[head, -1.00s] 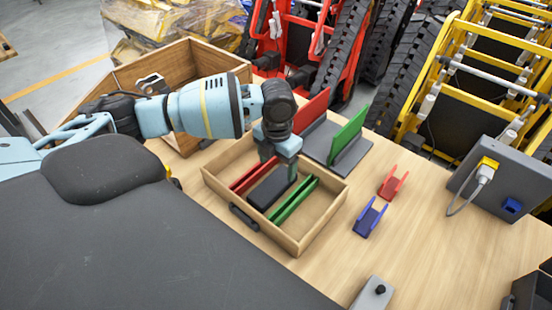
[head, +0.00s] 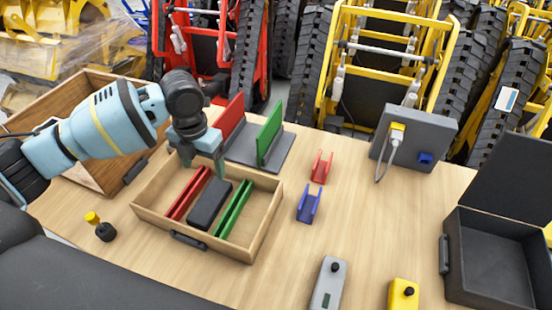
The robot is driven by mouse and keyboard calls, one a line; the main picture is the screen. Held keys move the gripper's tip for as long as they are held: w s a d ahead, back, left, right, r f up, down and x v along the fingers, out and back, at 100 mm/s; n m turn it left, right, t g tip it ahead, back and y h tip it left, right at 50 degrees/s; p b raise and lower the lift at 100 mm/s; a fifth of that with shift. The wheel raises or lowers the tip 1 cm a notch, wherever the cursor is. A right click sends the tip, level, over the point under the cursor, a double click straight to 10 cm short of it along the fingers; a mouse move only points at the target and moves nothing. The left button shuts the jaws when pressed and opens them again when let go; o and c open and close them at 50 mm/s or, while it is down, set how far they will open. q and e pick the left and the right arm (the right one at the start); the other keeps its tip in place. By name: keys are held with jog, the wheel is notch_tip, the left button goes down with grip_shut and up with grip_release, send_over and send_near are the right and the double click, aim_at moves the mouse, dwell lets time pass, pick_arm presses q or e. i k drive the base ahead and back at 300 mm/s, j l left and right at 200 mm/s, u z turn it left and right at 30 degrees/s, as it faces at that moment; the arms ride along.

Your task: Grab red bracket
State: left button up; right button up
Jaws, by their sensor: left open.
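A small red U-shaped bracket (head: 321,167) stands on the wooden table, right of the grey base with the upright panels. A blue bracket (head: 308,204) of similar shape stands just in front of it. My left gripper (head: 204,165) is open, fingers pointing down, over the back of the shallow wooden tray (head: 262,222). It is empty and well to the left of the red bracket. My right gripper does not show.
The tray holds red rails (head: 188,194), a black block (head: 209,203) and green rails (head: 233,209). A grey base (head: 243,151) carries upright red and green panels behind it. A grey box with a plug (head: 412,140) stands back right; an open black case (head: 490,260) lies right.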

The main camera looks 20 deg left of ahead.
aim_at(321, 168)
jog(key=k, duration=1)
